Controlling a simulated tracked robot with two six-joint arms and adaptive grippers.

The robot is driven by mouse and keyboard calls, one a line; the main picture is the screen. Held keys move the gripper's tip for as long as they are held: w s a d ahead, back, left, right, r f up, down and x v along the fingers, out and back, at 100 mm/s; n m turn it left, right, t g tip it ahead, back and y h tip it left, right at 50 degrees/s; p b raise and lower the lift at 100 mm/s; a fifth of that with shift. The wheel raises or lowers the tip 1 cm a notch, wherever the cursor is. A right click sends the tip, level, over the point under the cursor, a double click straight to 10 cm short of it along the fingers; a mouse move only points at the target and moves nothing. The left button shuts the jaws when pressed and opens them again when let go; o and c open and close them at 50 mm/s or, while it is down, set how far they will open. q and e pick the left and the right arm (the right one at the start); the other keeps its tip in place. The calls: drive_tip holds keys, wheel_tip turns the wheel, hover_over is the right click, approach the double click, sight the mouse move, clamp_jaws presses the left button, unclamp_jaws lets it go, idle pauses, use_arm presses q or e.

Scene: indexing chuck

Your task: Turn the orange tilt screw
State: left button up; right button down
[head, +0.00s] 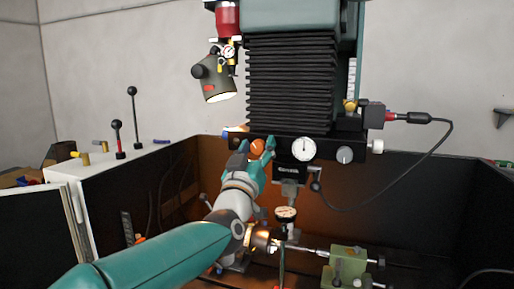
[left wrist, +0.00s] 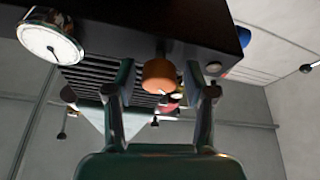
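The orange tilt screw (head: 257,146) shows as a round knob low on the front of the dark machine head. My left gripper (head: 256,150) is up at it, with a teal finger on each side. In the left wrist view the orange knob (left wrist: 158,77) hangs from the underside of a dark block, between the two finger tips (left wrist: 160,72). Gaps show on both sides of the knob, so the fingers are open and not closed on it. How deep the knob sits between them is hard to tell. My right gripper is not in view.
A white dial gauge (head: 304,149) sits right of the screw, with a grey knob (head: 344,155) beyond it. A dial indicator (head: 286,212) hangs below the head. A green vise-like block (head: 349,263) stands at lower right. A black cable (head: 441,150) loops at right.

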use_arm(q)
clamp_jaws()
drive_tip(key=shift+n+b, duration=0.3)
drive_tip(key=shift+n, duration=0.2)
drive_tip(key=shift+o, duration=1.1)
unclamp_jaws()
drive_tip(key=v, duration=1.2)
drive_tip(key=shift+d, duration=0.1)
